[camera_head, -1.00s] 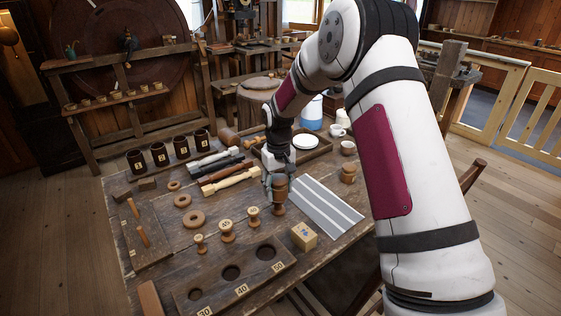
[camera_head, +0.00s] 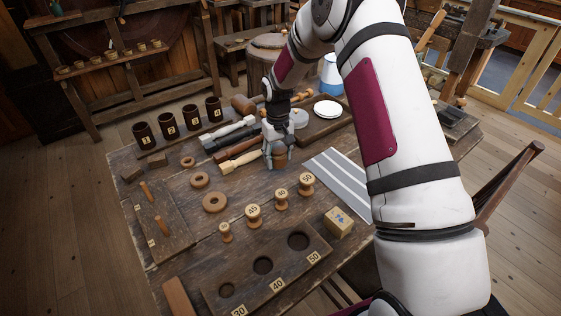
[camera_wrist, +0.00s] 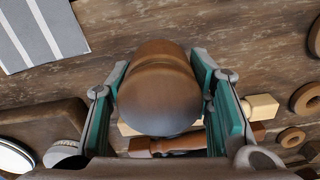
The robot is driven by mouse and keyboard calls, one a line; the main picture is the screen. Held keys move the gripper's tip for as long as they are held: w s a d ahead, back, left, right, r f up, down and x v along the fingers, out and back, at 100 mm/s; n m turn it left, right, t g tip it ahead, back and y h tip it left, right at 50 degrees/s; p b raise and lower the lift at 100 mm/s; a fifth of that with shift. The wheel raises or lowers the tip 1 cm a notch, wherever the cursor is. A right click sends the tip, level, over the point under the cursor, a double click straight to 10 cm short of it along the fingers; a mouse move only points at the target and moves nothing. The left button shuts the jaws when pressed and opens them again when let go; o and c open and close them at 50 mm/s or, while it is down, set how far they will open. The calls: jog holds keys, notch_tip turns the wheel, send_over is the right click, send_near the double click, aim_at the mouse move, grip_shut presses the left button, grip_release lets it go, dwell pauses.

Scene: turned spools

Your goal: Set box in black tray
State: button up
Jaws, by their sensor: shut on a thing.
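My gripper (camera_head: 278,160) is shut on a brown, rounded turned wooden piece (camera_head: 279,158), which fills the space between the fingers in the wrist view (camera_wrist: 158,85). I cannot tell whether it is a lidded box or clear of the table. A small tan cubic box (camera_head: 339,222) with a blue mark stands on the table at the front right, apart from my gripper. A dark tray (camera_head: 318,128) lies behind my gripper to the right, holding a white plate (camera_head: 327,110). Its edge also shows in the wrist view (camera_wrist: 42,117).
Numbered spools (camera_head: 253,216) stand in a diagonal row in front of my gripper. A board with holes (camera_head: 283,262) lies at the front. Turned tools (camera_head: 240,162) lie just left of my gripper; dark cups (camera_head: 172,125) stand further left. A striped mat (camera_head: 342,180) lies right.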

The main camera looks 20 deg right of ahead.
aim_at(278, 164)
jog(key=shift+f, duration=1.95)
jog(key=o, duration=1.1)
jog(key=shift+f, duration=0.15)
jog(key=shift+o, duration=0.2)
